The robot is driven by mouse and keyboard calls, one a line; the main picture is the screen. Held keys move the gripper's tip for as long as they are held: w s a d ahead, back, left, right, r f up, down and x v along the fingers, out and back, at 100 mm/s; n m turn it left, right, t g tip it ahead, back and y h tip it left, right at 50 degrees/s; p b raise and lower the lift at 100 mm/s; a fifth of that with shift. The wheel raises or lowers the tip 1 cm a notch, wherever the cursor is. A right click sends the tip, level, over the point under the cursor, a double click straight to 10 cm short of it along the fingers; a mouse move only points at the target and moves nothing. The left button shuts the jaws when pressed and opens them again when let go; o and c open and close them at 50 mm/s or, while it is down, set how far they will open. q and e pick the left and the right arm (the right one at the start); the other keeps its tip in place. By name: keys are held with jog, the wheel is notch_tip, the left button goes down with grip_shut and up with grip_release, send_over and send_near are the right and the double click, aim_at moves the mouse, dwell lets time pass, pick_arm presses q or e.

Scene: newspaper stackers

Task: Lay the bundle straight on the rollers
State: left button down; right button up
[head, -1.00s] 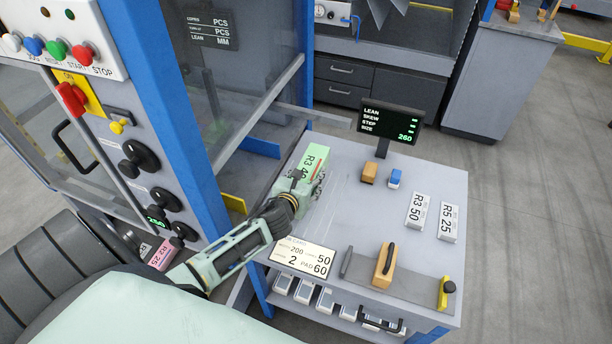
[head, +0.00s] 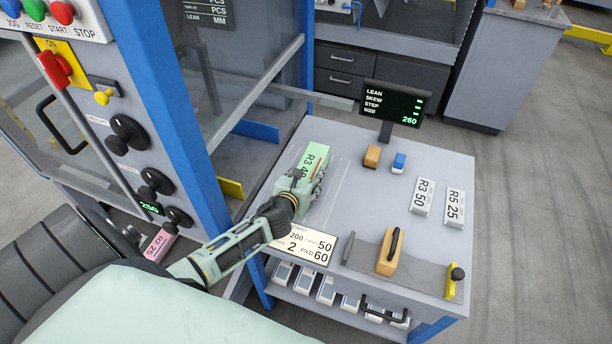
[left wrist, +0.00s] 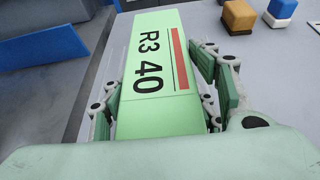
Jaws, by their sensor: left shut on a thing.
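My left gripper (head: 312,187) is shut on a green block marked R3 40 (head: 314,160), over the left part of the grey bench top. In the left wrist view the block (left wrist: 150,75) lies lengthwise between the fingers (left wrist: 165,100), its label and red stripe facing up. I cannot tell whether its underside touches the bench. I cannot make out a paper bundle or rollers for certain in these frames. My right gripper is not in view.
The blue-framed machine (head: 170,120) stands close on the left. The bench middle is clear.

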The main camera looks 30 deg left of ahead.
pick_arm(q)
jog(key=shift+w+f+b, duration=0.1)
jog(key=shift+f+b, duration=0.2)
jog(key=shift+b, duration=0.1)
dwell(0.5)
jog(key=c, duration=0.8)
grip_release()
jog(key=shift+o, duration=1.1)
jog(key=shift+s+f, duration=0.25)
jog(key=shift+f, duration=0.1)
jog(key=v, duration=1.2)
jog(key=shift+w+r, duration=0.15)
jog(key=shift+r, duration=0.05)
